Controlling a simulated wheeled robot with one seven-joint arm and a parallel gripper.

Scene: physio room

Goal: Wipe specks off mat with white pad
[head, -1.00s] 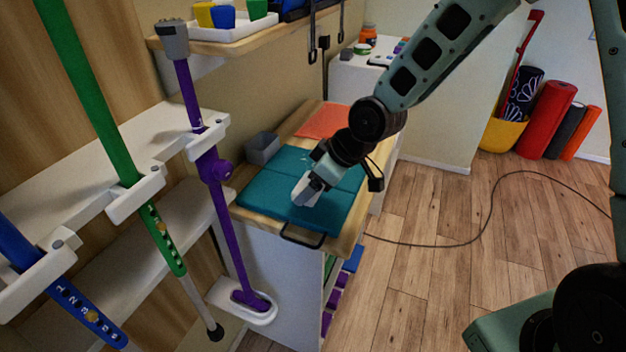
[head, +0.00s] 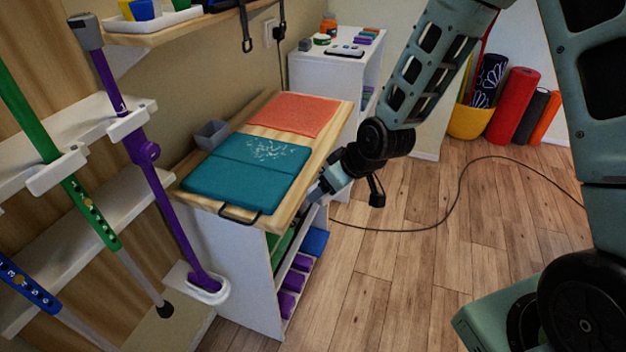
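The teal mat (head: 235,182) lies flat on the wooden top of a white cart, with a crease across its middle. White specks (head: 270,149) are scattered over its far half; the near half looks clean. My gripper (head: 314,192) is beside the cart's right edge, off the mat, pointing down and left. Its fingertips are small and partly lost against the cart's edge, so I cannot tell whether it is open or shut. I cannot make out the white pad in this view.
An orange cloth (head: 295,114) lies behind the mat on the wooden top (head: 318,153). A grey bin (head: 211,135) stands at the mat's left. A black handle (head: 240,215) is at the cart's front. Crutches stand at left. A cable (head: 440,226) crosses the floor at right.

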